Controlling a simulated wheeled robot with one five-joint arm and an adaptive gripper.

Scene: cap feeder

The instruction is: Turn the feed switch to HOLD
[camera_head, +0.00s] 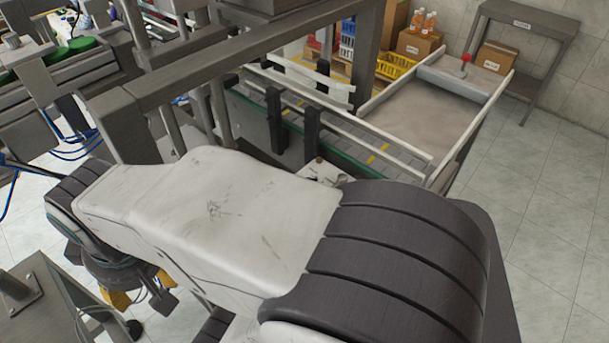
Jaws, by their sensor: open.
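My gripper (142,291) is at the lower left of the head view, below my wrist and partly hidden by my arm. Its yellow-tipped fingers stand apart with nothing seen between them. I cannot make out a feed switch or a HOLD mark. A small dark knob (318,161) shows on a pale plate just behind my arm, too small to identify. A red-topped lever or knob (465,59) stands at the far end of the pale tray, well away from my gripper. My arm covers much of the middle and front.
A conveyor (400,150) with pale rails runs toward the wide tray (410,104). A grey frame beam (225,60) crosses above it. A metal table (28,310) is at the lower left, near my gripper. Cartons (418,44) and crates stand behind. Floor at right is clear.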

